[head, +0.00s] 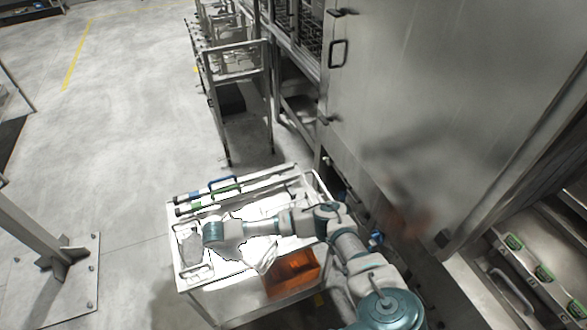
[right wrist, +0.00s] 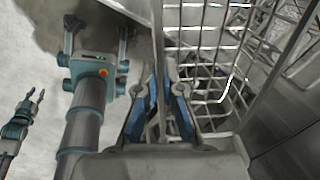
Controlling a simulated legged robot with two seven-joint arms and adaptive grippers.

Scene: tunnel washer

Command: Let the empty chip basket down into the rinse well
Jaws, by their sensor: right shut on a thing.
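The chip basket (right wrist: 232,82) is a bright wire cage in the upper right of the right wrist view. I see no contents through its mesh. My right gripper (right wrist: 160,78) is shut on an upright grey bar at the basket's near side. Only part of the basket shows, and its bottom is not clear. My left gripper (right wrist: 36,97) is small at the left edge of the right wrist view, its fingers apart and empty, well away from the basket. The rinse well cannot be made out in either view. The head view shows neither basket nor right gripper.
A white-topped cart (head: 215,287) with cloths and tools stands below one of my arms. A tall steel panel (head: 440,100) fills the right. A wire rack (head: 233,62) stands behind. The floor at left is mostly clear.

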